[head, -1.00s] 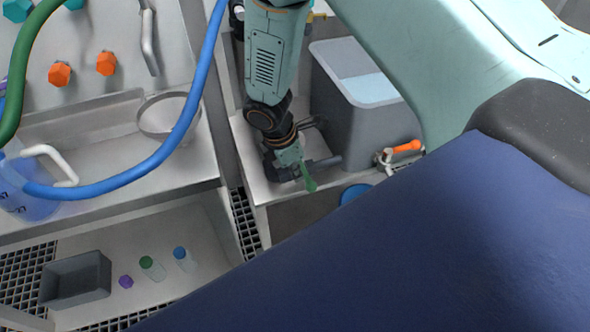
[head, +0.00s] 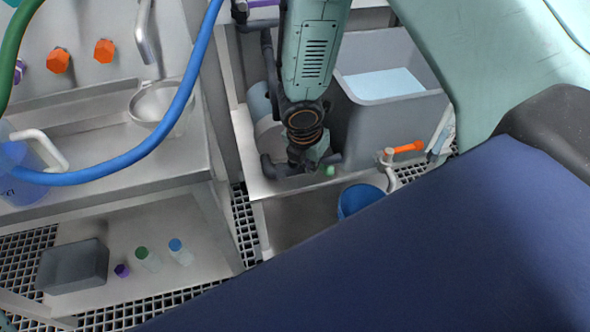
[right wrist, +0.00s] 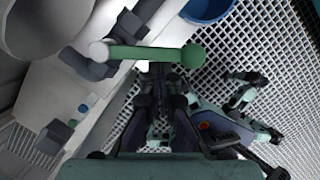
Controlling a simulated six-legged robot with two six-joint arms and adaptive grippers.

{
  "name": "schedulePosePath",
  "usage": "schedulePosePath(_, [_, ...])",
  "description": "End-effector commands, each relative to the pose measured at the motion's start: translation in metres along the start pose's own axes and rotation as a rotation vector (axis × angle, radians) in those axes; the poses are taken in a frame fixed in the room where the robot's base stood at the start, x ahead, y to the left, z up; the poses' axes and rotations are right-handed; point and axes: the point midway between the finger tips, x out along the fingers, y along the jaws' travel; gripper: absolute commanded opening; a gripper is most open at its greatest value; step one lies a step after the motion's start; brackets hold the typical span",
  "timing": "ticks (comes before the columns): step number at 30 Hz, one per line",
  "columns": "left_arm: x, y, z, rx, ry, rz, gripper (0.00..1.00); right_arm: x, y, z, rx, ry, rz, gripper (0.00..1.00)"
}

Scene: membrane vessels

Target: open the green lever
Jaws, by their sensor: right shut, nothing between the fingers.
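The green lever (right wrist: 150,54) lies across the top of the right wrist view, with a pale pivot end at left and a round green knob at right. In the head view only its green end (head: 330,170) shows below my right wrist. My right gripper (right wrist: 160,72) is shut and empty, its fingers pointing at the middle of the lever, close to it. I cannot tell whether they touch it. In the head view my right arm hides most of the gripper and lever. My left gripper is not in view.
A grey tank (head: 400,112) stands behind my right arm. A valve with an orange handle (head: 408,147) is to the right, and a blue bucket (head: 355,200) is below. A blue hose (head: 160,150) crosses the left side. White grating (right wrist: 235,70) covers the floor.

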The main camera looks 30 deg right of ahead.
Motion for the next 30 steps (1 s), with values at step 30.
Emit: schedulePosePath(30, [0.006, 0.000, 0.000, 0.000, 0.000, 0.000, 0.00, 0.010, 0.000, 0.045, -0.736, -0.003, 0.184, 0.00])
